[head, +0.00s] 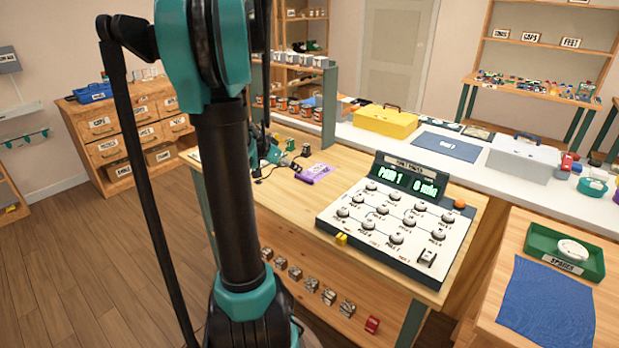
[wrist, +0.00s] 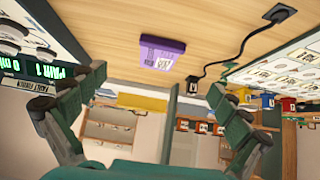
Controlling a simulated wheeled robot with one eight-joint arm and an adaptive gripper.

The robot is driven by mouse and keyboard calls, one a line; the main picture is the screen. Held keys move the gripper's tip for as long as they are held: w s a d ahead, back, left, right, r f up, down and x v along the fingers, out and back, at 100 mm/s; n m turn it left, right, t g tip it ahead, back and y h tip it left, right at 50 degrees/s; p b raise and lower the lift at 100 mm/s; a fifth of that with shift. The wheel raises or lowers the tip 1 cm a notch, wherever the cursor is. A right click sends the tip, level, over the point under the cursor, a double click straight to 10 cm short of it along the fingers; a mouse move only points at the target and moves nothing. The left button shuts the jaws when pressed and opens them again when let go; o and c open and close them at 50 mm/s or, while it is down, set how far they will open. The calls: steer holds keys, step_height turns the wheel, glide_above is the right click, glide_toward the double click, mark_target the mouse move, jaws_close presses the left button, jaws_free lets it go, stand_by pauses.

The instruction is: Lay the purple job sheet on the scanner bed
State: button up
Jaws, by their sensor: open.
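A purple flat piece with a pale printed label (wrist: 162,54) lies on the wooden worktop in the wrist view, between and beyond my fingers. It also shows in the head view (head: 316,173), just right of my arm, and looks like the purple job sheet. My gripper (wrist: 157,84) is open and empty, its two green-and-grey fingers wide apart. It is apart from the purple piece. In the head view my arm partly hides the gripper. I cannot clearly pick out the scanner bed in either view.
A dial panel (head: 388,222) with a lit display stands on the worktop (head: 285,215), right of the purple piece. A black cable (wrist: 222,60) lies near the purple piece in the wrist view. A yellow box (head: 385,122) stands on the white counter behind.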

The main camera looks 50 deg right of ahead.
mark_target(304, 177)
steer(key=x, duration=1.2)
steer(key=shift+w+a, duration=0.15)
steer(key=c, duration=1.1)
steer(key=shift+r, duration=0.1)
steer(key=shift+c, duration=0.2)
